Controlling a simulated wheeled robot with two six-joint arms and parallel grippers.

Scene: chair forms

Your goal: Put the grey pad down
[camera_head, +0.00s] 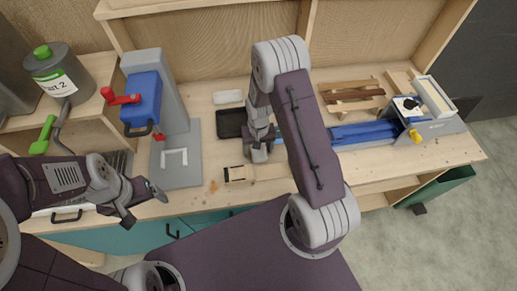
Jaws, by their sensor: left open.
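A small pale grey-white block (228,97) lies on the wooden bench behind a black tray (229,124); I cannot tell whether it is the grey pad. My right gripper (259,152) points down close to the bench, just right of the black tray. A small grey shape shows at its tip, but the arm and distance hide whether the jaws hold it. My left gripper (143,206) is open and empty, low at the left by the bench's front edge, in front of the grey press base (188,178).
A blue and grey press (143,97) with a red handle stands at the left. A grey canister (60,72) is on the far left. A wooden frame (352,97) and a blue-railed clamp device (360,131) are at the right. A small wooden block (238,174) lies near the front edge.

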